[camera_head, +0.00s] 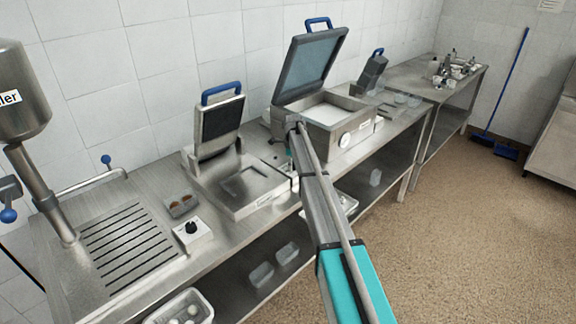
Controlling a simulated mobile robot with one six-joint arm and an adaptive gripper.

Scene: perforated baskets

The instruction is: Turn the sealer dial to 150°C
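A steel machine with a raised lid and blue handle stands at the centre of the counter. A round white dial (345,140) is on its front face. A lower machine (250,185) with a raised dark plate stands left of it, and a small box with a black knob (191,228) is further left. The machine labels are too small to read, so I cannot tell for sure which is the sealer. The dial's setting is also too small to read. My arm reaches up to the gap between the two machines. My gripper is not clearly visible there, and its fingers cannot be made out.
A slotted drain plate (130,245) and a large steel dispenser (22,90) are at the left. A smaller machine (371,72) stands right of centre. Tubs (262,273) sit on the lower shelf.

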